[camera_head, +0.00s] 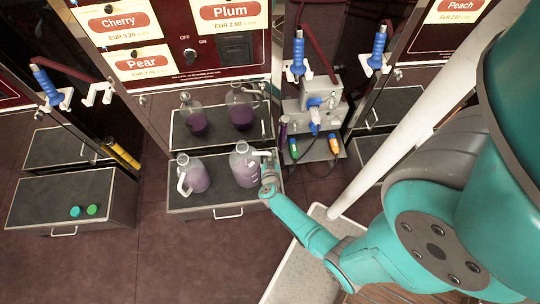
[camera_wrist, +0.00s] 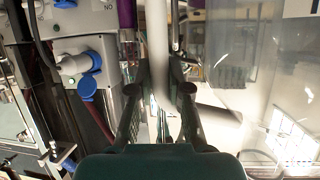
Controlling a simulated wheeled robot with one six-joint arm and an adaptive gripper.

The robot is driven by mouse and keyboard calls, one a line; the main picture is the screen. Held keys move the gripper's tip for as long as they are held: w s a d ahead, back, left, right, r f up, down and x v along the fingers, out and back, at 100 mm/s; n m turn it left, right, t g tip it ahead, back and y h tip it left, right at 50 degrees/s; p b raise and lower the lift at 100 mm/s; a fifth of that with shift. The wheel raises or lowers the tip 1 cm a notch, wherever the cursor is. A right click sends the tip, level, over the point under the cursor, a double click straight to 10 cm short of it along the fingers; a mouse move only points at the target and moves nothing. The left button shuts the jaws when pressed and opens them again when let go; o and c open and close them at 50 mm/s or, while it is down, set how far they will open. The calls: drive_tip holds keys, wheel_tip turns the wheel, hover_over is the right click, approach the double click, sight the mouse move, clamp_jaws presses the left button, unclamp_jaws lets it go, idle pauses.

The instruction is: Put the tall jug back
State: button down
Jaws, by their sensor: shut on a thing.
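The tall jug (camera_head: 244,168), clear with purple liquid and a white handle, is upright at the right of the front shelf (camera_head: 219,202). My gripper (camera_head: 268,179) is at its right side, shut on the handle. In the wrist view the white handle (camera_wrist: 158,45) runs between the fingers of my gripper (camera_wrist: 160,85), with the jug's clear wall (camera_wrist: 240,60) to the right. I cannot tell whether the jug's base touches the shelf. A smaller jug (camera_head: 195,178) with purple liquid stands to its left.
Two similar jug shapes show in the dark panel behind, seemingly reflections. A grey device (camera_head: 315,105) with blue-handled nozzles stands close to the right. A drawer unit (camera_head: 70,203) with two green-blue caps is at the left. A white pole (camera_head: 400,120) slants beside my arm.

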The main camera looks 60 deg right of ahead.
drive_tip(key=shift+w+f, duration=0.1)
drive_tip(key=shift+f, duration=0.4)
drive_tip(key=c, duration=1)
unclamp_jaws()
drive_tip(key=shift+c, duration=0.2)
drive_tip(key=shift+f, duration=0.15)
drive_tip(key=shift+a, duration=0.1)
drive_tip(key=v, duration=1.2)
